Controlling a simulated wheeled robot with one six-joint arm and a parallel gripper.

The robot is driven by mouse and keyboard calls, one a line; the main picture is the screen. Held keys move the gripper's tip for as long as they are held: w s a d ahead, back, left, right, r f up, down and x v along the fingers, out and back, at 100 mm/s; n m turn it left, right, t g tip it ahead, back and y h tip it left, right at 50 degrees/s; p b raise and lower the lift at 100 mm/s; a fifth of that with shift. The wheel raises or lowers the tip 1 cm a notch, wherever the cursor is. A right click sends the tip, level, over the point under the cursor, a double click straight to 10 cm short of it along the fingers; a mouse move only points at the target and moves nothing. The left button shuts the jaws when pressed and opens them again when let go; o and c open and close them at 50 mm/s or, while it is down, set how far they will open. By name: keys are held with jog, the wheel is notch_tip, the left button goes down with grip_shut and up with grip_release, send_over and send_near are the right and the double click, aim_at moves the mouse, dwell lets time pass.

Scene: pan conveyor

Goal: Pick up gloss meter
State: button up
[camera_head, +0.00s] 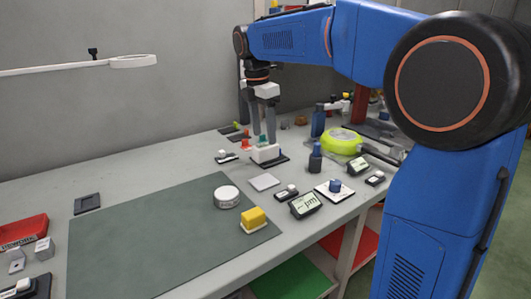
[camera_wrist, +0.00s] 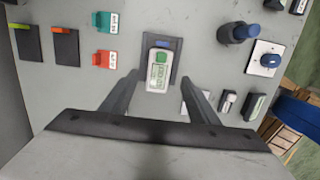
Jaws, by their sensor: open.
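A white box-shaped device with a green label and a blue end, apparently the gloss meter (camera_wrist: 158,72), stands on a dark pad. It also shows in the head view as a white block (camera_head: 265,153) on a dark plate near the back of the bench. My gripper (camera_wrist: 161,77) is open, with its two fingertips to either side of the device in the wrist view. In the head view my gripper (camera_head: 264,139) points down right over it. I cannot tell whether either finger touches it. The fingers hide little of its top.
Red (camera_wrist: 104,59) and green (camera_wrist: 105,22) tags lie left of the device in the wrist view. A dark blue bottle (camera_head: 315,157) and a yellow-green round tool (camera_head: 341,141) stand to its right. A green mat (camera_head: 150,235), with a white puck (camera_head: 227,197) and yellow block (camera_head: 253,217), lies in front.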

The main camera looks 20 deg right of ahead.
aim_at(265, 145)
jog(key=shift+w+d+f, duration=0.1)
jog(key=shift+d+f, duration=0.05)
jog(key=shift+f, duration=0.8)
jog(key=shift+w+d+f, duration=0.1)
jog(key=shift+f, duration=0.85)
jog(key=shift+w+d+f, duration=0.1)
jog(key=shift+d+f, duration=0.05)
jog(key=shift+f, duration=0.8)
grip_shut()
